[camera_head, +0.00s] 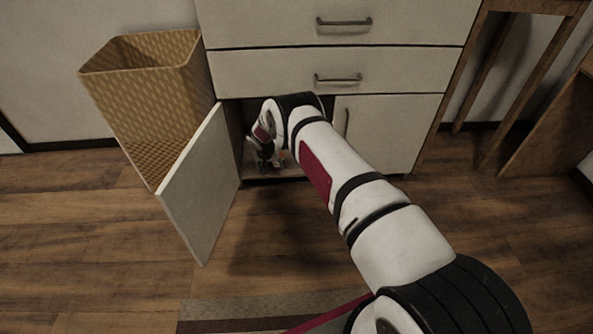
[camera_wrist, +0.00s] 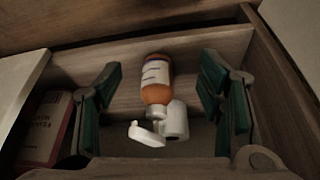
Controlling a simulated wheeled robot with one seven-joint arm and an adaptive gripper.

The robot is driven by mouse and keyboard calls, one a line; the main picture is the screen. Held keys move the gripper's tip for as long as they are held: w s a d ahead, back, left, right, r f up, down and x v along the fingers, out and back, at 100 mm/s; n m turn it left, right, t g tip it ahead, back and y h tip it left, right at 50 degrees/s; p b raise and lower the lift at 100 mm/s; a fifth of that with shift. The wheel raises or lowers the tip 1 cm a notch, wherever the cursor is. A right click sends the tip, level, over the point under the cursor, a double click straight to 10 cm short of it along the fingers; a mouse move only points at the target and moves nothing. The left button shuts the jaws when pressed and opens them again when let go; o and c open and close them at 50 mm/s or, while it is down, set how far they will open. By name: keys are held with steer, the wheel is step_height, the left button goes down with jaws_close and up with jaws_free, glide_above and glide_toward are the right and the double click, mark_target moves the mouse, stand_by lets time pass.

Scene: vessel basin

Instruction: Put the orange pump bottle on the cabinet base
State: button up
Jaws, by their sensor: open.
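The orange pump bottle (camera_wrist: 156,83) has a white label and shows between my gripper's fingers in the wrist view, with its white pump head (camera_wrist: 147,133) toward the bottom of the picture. I cannot tell whether it rests on a surface. My gripper (camera_wrist: 162,78) is open, its green-padded fingers on either side of the bottle with gaps showing. In the head view my gripper (camera_head: 266,152) is inside the open left compartment of the cabinet, over its base (camera_head: 290,173). A small orange patch shows beside it there; the rest of the bottle is hidden.
A white cylinder (camera_wrist: 176,119) shows close beside the bottle's pump head. A red and white box (camera_wrist: 43,128) is at the left. The open cabinet door (camera_head: 203,190) stands left of my arm, near a wicker basket (camera_head: 150,95). Drawers (camera_head: 265,72) are above.

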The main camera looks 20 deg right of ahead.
step_height(320, 180, up, 24)
steer(key=s+n, duration=0.1)
steer(key=s, duration=0.1)
steer(key=s+d+r+n+g, duration=0.1)
steer(key=s+r, duration=0.7)
steer(key=r, duration=0.3)
steer(key=s+r+g, duration=0.1)
steer(key=s+r, duration=0.8)
steer(key=r, duration=0.2)
steer(key=s+a+r+n, duration=0.1)
steer(key=s+r, duration=0.4)
steer(key=s, duration=0.5)
steer(key=s+r, duration=0.4)
steer(key=s, duration=0.6)
steer(key=s+a+f+n+g+y, duration=0.1)
steer(key=s, duration=1)
steer(key=s+a+f+n+y, duration=0.1)
steer(key=s+a+f, duration=0.1)
steer(key=s, duration=1)
steer(key=shift+s+a+f+n+g, duration=0.2)
steer(key=shift+s+n+g, duration=0.1)
steer(key=shift+g, duration=0.1)
steer(key=shift+r, duration=0.15)
